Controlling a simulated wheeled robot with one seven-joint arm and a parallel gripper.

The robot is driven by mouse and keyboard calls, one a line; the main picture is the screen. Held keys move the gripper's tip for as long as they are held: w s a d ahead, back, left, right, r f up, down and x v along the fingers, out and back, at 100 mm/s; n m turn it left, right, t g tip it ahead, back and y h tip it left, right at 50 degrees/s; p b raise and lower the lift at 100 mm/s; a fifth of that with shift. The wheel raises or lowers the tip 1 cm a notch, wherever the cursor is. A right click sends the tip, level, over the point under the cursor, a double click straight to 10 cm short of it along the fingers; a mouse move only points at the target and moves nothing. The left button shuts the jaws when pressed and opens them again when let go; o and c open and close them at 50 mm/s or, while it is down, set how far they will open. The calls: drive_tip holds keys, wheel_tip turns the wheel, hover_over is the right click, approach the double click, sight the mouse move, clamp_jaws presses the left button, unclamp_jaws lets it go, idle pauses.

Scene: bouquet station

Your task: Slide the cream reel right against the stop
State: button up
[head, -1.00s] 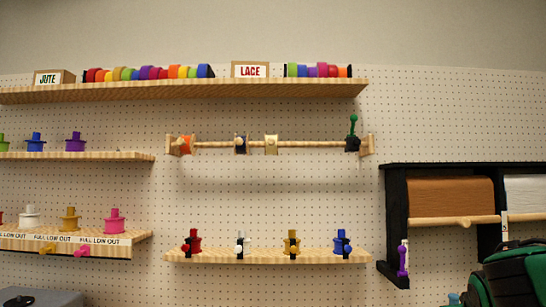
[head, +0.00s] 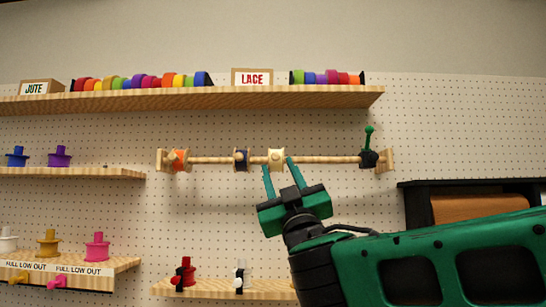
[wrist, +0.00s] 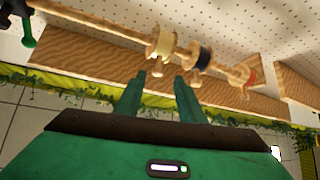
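The cream reel (head: 276,154) sits on a horizontal wooden rod, right of a navy reel (head: 241,167). The stop (head: 368,159), a black block with a green handle, is on the rod near its right end. Bare rod separates the cream reel from the stop. My gripper (head: 278,165) is open and empty, its two teal fingers pointing up at the cream reel's lower edge. In the wrist view, the cream reel (wrist: 163,42) and its front knob lie just beyond and between the fingertips (wrist: 157,85). I cannot tell whether they touch.
An orange reel (head: 180,165) is at the rod's left end. A shelf (head: 200,100) with colored rolls runs above. A lower shelf (head: 205,289) holds small spools below. A black-framed unit (head: 415,205) stands at the lower right, behind my arm.

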sight(273, 149)
drive_tip(key=x, duration=1)
drive_tip(key=shift+w+d, duration=0.1)
drive_tip(key=shift+d, duration=0.15)
